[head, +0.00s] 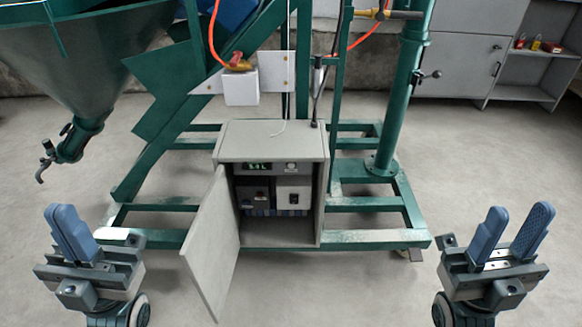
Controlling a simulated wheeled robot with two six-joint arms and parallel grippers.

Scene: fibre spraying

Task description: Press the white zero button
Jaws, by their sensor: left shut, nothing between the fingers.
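A grey control cabinet (272,140) stands in the middle of the head view, its door (213,243) swung open to the left. Its upper panel has a small display with green digits (257,167). A small white round button (291,167) sits right of the display; its marking is too small to read. My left gripper (61,210) is at the lower left, its blue fingers together and empty, well apart from the cabinet. My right gripper (519,211) is at the lower right, its blue fingers spread and empty, also far from the cabinet.
Inside the cabinet are a dark box (253,193) and a white unit (293,193). A green steel frame (375,204) surrounds the cabinet. A green hopper (85,60) hangs at upper left. Grey cupboards (458,65) stand at the back right. The floor in front is clear.

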